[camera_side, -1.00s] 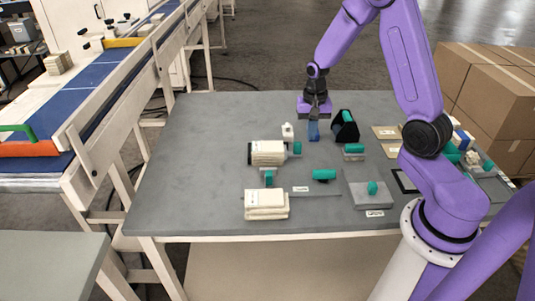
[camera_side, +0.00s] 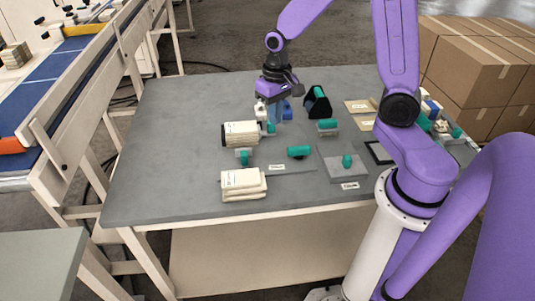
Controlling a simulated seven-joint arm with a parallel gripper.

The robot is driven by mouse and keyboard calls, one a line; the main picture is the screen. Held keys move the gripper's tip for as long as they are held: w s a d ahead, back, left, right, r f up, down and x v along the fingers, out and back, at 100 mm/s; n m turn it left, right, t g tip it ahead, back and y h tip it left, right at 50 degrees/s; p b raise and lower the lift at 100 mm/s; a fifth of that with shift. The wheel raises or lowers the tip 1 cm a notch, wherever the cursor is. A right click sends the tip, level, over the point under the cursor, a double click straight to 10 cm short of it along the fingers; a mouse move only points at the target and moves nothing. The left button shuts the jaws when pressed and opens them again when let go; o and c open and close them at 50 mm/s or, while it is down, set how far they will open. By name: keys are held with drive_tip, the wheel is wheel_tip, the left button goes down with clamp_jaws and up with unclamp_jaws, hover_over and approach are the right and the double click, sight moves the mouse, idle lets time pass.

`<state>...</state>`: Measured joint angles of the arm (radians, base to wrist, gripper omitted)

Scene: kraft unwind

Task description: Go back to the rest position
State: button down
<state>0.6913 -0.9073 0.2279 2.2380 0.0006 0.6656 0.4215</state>
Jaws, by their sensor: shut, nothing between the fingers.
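My gripper (camera_side: 274,114) is at the back middle of the grey table (camera_side: 165,150), its purple body just above the tabletop items. Its fingers point down, are shut and hold nothing. They are small and partly lost against a blue piece (camera_side: 288,111) just to their right. A small white block (camera_side: 261,110) is just left of them. I cannot tell whether the fingers touch either one.
A cream roll (camera_side: 241,133) lies in front of the gripper, and a stack of cream pads (camera_side: 243,183) is nearer. A black holder (camera_side: 317,102) stands right of the gripper. Cartons (camera_side: 475,70) are at the back right. The table's left part is clear.

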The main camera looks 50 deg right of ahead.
drive_tip(key=s+a+r+n, duration=0.2)
drive_tip(key=s+n, duration=0.3)
drive_tip(key=s, duration=0.2)
drive_tip(key=s+a+r+n, duration=0.2)
drive_tip(key=s+a+n, duration=0.1)
drive_tip(key=s+n, duration=0.2)
drive_tip(key=s+a+r+n, duration=0.2)
drive_tip(key=s+n, duration=0.3)
drive_tip(key=s, duration=0.4)
drive_tip(key=shift+s+a+r, duration=0.25)
drive_tip(key=shift+s+a, duration=0.05)
drive_tip(key=shift+a, duration=0.1)
